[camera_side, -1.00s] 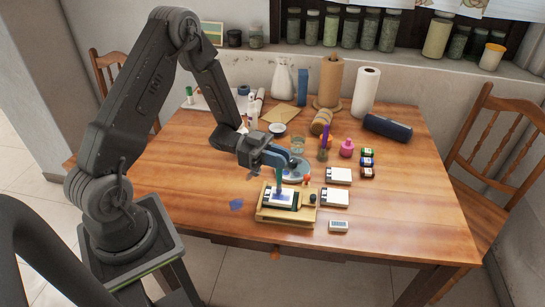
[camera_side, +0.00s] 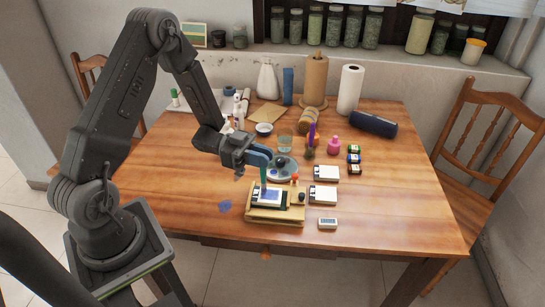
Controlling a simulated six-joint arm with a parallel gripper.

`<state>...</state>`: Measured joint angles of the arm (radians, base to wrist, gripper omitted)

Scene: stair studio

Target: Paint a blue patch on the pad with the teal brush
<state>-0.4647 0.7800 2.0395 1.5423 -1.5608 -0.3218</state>
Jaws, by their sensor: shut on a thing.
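My gripper (camera_side: 262,157) is shut on the teal brush (camera_side: 264,176). The brush points down, with its lower end at the left part of the white pad (camera_side: 278,202). Whether the tip touches the pad is too small to tell. The pad lies in a wooden holder (camera_side: 262,215) near the table's front edge. Blue colour shows on the pad beside the brush tip. A round grey palette (camera_side: 290,173) with dark paint spots sits just behind the holder.
White pads (camera_side: 325,173) lie to the right, with small paint jars (camera_side: 354,158) behind. A glass (camera_side: 286,143), a brush pot (camera_side: 310,152) and a pink bottle (camera_side: 334,145) stand behind the palette. A blue spot (camera_side: 225,206) marks the table left of the holder.

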